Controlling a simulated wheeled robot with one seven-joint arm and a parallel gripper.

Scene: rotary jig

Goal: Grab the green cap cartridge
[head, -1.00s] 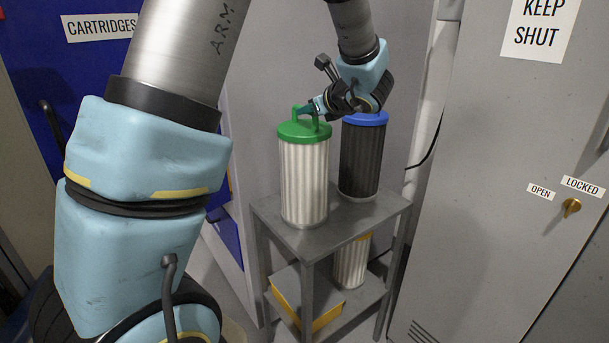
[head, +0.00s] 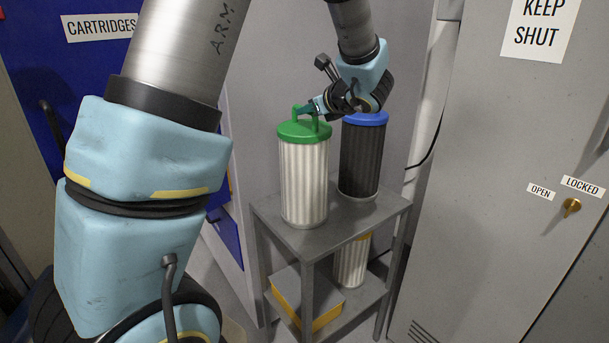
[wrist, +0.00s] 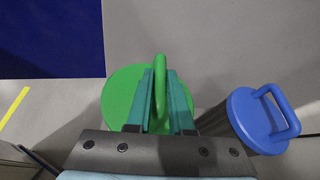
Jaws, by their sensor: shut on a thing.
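The green cap cartridge (head: 304,180) stands upright on the top shelf of a grey metal stand, with white pleated sides and a green cap with a loop handle. My gripper (head: 308,110) comes in from the right at the cap's handle. In the wrist view, the green cap (wrist: 122,92) is below my gripper (wrist: 160,90), and its teal fingers are on either side of the handle (wrist: 160,75). My gripper is shut on the handle. I cannot tell whether the cartridge's base is clear of the shelf.
A blue cap cartridge (head: 361,160) with dark sides stands close by on the right; it also shows in the wrist view (wrist: 262,118). The stand (head: 330,238) holds another white cartridge (head: 351,262) and a yellow-edged box (head: 318,305) below. A grey cabinet (head: 510,200) stands at right.

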